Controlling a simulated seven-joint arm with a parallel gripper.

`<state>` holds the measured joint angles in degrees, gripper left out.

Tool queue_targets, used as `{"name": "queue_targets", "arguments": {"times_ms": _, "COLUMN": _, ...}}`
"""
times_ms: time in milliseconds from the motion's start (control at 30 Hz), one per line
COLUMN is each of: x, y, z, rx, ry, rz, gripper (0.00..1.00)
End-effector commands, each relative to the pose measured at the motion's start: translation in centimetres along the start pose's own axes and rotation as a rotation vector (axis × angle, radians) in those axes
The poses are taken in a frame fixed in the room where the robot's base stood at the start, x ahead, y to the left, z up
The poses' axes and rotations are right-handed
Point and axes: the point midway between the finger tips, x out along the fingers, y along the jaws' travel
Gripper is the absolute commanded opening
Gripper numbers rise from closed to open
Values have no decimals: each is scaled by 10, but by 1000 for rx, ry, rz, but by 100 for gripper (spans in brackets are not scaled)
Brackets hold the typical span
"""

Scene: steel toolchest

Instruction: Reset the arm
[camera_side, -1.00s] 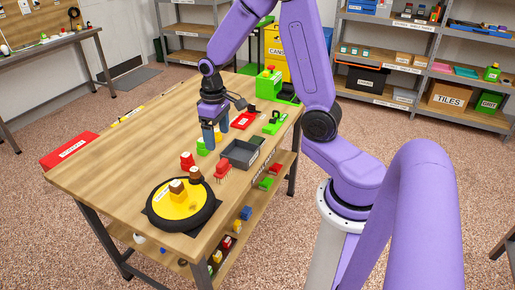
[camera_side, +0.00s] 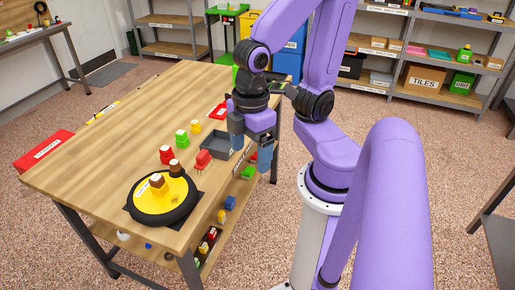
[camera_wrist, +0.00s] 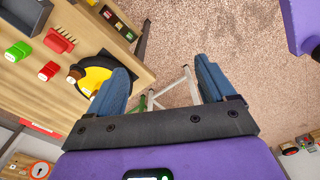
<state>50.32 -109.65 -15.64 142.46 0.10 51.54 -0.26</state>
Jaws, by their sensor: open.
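My gripper (camera_side: 251,150) hangs pointing down at the right long edge of the wooden table (camera_side: 110,135), beside the grey tray (camera_side: 222,152). Its two blue fingers are apart with nothing between them. In the wrist view my gripper (camera_wrist: 160,72) is also open and empty, with the floor and a light metal frame (camera_wrist: 172,90) beyond the fingers. The gripper hides part of the tray's right side and the table edge in the side view.
A round black-and-yellow turntable (camera_side: 178,207) carries small brown-topped pieces. Red (camera_side: 166,156), green (camera_side: 182,140) and yellow (camera_side: 196,128) pieces and a red bristled item (camera_side: 203,160) stand near the tray. A red box (camera_side: 43,148) lies far left. The table's left half is mostly clear.

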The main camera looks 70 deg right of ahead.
Motion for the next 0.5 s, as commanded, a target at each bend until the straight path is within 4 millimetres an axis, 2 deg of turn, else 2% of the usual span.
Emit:
{"name": "queue_targets", "arguments": {"times_ms": 133, "x": -2, "y": -11, "z": 8, "rx": -51, "ry": 2, "rz": -2, "gripper": 83}}
{"name": "queue_targets", "arguments": {"times_ms": 500, "x": -2, "y": -12, "z": 10, "rx": -59, "ry": 1, "rz": -2, "gripper": 83}}
